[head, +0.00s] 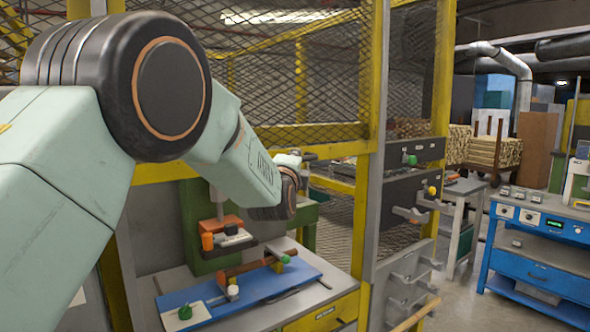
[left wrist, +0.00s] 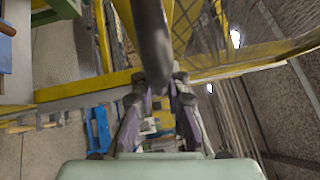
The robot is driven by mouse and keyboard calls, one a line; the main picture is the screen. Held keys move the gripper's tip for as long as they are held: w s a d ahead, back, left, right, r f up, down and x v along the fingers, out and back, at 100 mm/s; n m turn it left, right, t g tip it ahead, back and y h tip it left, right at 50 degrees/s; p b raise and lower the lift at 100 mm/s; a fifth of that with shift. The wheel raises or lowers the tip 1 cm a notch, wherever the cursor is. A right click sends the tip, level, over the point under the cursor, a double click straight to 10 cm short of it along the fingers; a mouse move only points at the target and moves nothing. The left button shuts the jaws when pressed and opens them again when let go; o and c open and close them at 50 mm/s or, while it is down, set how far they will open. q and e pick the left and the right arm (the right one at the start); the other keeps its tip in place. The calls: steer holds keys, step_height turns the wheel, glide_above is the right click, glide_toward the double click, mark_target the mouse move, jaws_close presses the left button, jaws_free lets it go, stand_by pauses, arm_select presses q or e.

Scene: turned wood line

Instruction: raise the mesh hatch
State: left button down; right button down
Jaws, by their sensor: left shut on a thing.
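The mesh hatch (head: 310,85) shows in the head view as dark wire mesh in a yellow frame, left of a grey post. Which yellow rails belong to the hatch and which to the fixed guard, I cannot tell. My left arm crosses in front of it, and its wrist hides the left gripper in the head view. In the left wrist view my left gripper (left wrist: 160,105) is shut on a dark bar (left wrist: 151,40), seemingly a handle, which runs up between its fingers. Yellow frame and mesh show just beyond it. My right gripper is in neither view.
Below the mesh stands a bench with a blue fixture board (head: 262,284) carrying a wooden piece and green knobs. A grey panel (head: 405,215) with levers and knobs is right of it.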

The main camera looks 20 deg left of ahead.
arm_select(q)
steer(key=shift+r, duration=0.75)
steer(key=shift+f, duration=0.1)
steer(key=c, duration=1.3)
jaws_free()
steer(key=shift+c, duration=0.2)
steer(key=s+d+f, duration=0.1)
steer(key=s, duration=1.1)
steer(key=shift+d+f, duration=0.2)
steer(key=shift+f, duration=0.05)
steer(key=shift+w, duration=0.1)
